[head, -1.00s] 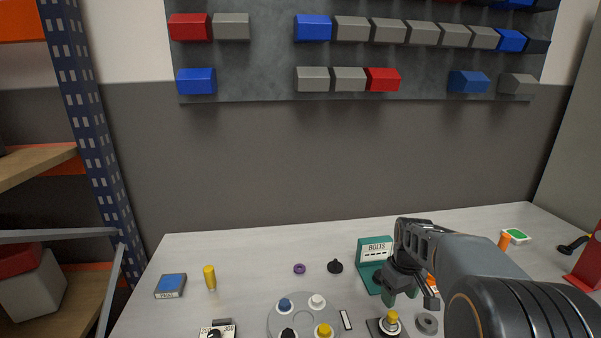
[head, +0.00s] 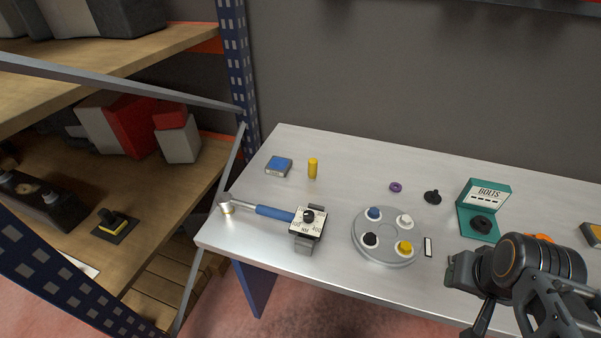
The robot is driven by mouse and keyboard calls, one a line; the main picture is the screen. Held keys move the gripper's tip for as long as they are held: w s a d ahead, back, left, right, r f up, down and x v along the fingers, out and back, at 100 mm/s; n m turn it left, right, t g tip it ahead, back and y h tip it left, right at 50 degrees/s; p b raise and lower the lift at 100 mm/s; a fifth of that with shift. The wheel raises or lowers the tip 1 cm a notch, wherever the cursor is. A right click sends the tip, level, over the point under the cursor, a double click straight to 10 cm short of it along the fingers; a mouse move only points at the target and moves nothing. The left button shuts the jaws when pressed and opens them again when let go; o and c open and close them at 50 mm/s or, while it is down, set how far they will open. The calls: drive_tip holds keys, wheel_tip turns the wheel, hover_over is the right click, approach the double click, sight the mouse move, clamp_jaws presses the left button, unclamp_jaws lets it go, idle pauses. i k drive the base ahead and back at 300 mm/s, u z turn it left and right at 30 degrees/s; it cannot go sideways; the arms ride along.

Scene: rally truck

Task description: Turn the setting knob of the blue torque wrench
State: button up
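The blue torque wrench (head: 274,212) lies near the left front of the metal table. Its ratchet head (head: 227,208) points left. At its right end is a white, numbered dial plate with a black setting knob (head: 308,215) on top. A grey block sits under the plate. The exact pointer setting is too small to read. My gripper (head: 468,292) is at the lower right, over the front part of the table and well to the right of the knob. It touches nothing that I can see. Its fingers are seen at an angle, so their opening is unclear.
A round grey tray (head: 384,258) with several coloured knobs stands right of the wrench. Shelving (head: 150,185) borders the table's left side.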

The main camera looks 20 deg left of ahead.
sight(308, 215)
drive_tip(key=u, duration=1.1)
drive_tip(key=i, duration=0.25)
drive_tip(key=u, duration=0.7)
